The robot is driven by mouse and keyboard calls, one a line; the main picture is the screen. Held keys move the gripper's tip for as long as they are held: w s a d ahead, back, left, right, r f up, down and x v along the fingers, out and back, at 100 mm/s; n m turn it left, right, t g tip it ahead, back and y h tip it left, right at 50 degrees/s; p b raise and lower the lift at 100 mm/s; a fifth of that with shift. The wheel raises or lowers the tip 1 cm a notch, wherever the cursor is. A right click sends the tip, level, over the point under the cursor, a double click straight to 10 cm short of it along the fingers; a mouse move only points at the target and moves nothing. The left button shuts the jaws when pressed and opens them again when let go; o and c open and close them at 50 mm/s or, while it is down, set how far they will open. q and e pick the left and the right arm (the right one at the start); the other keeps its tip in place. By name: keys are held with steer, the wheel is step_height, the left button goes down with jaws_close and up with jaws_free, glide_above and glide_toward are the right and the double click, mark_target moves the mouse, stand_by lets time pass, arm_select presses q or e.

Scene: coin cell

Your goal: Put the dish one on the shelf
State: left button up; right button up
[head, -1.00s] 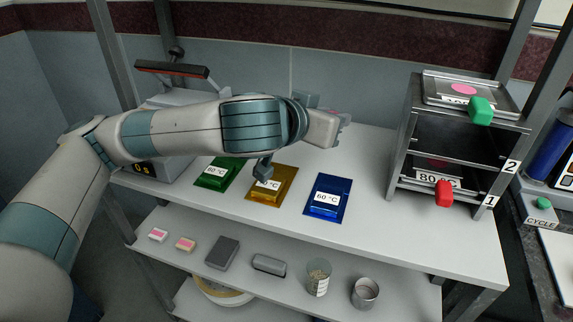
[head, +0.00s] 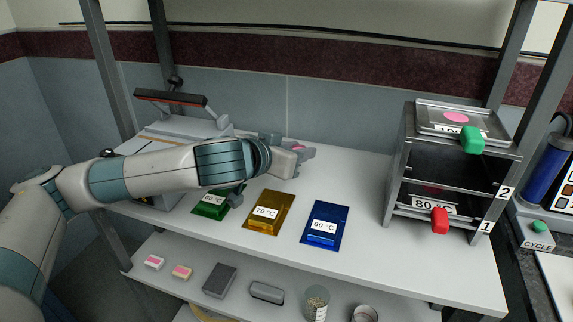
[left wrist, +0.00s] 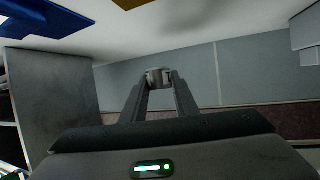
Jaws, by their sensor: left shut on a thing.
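My left gripper (head: 303,151) is above the back of the white bench top, right of the machine with the raised lid. It is shut on a small grey round thing (left wrist: 153,77), which shows between the fingertips in the left wrist view. A bit of pink (head: 298,148) shows at the jaws in the head view. I cannot tell for sure that this is the dish. The dark metal rack (head: 398,170) with levels marked 1 and 2 stands at the right, apart from the gripper. My right gripper is not in view.
Green (head: 211,205), amber (head: 272,208) and blue (head: 324,232) plates with temperature labels lie on the bench. A tray with a green handle (head: 473,140) tops the rack; a red handle (head: 440,220) is at level 1. Level 2's opening looks empty. Several small items lie on the lower shelf.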

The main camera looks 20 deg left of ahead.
arm_select(q)
steer(key=shift+w+a+f, duration=0.4)
steer(key=shift+a, duration=0.2)
steer(key=shift+w+a+f, duration=0.35)
steer(key=shift+a, duration=0.25)
steer(key=shift+w+a+f, duration=0.25)
steer(key=shift+a+f, duration=0.1)
steer(key=shift+a, duration=0.05)
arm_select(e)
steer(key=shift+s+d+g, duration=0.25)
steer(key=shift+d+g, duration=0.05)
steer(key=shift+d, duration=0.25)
arm_select(q)
step_height(320, 180, down, 4)
steer(key=shift+r+p, duration=0.25)
steer(key=shift+p, duration=0.1)
steer(key=shift+f, duration=0.25)
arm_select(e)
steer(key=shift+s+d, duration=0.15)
arm_select(q)
steer(key=shift+f, duration=0.1)
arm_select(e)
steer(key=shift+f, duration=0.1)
